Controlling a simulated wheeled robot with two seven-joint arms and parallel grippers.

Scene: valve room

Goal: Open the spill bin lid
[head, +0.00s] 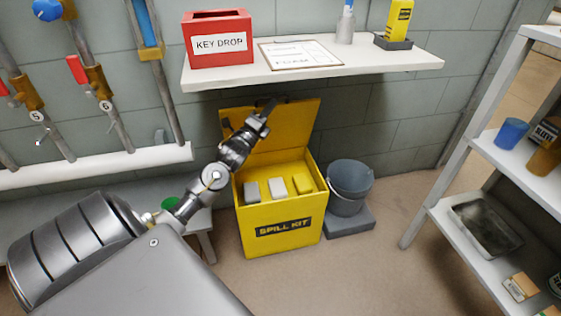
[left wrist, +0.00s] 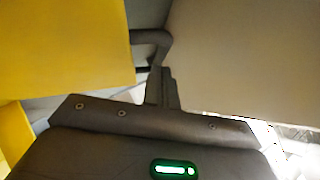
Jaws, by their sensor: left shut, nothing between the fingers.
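The yellow spill bin (head: 262,213), marked SPILL KIT, stands on the floor by the wall. Its lid (head: 296,128) is raised and stands up at the back, leaning toward the wall. The opening shows grey and yellow blocks inside. My left gripper (head: 268,108) is shut and empty, in front of the lid near its top edge. In the left wrist view the gripper fingers (left wrist: 163,88) are together. A dark bar-like handle (left wrist: 152,38) at the edge of the yellow lid (left wrist: 70,45) is close to the fingertips; I cannot tell whether they touch. My right gripper is not in view.
A wall shelf (head: 310,72) is just above the lid, carrying a red KEY DROP box (head: 218,40) and a clipboard (head: 300,54). A grey bucket (head: 349,188) stands right of the bin. A shelf rack (head: 480,190) is at right; floor between is clear.

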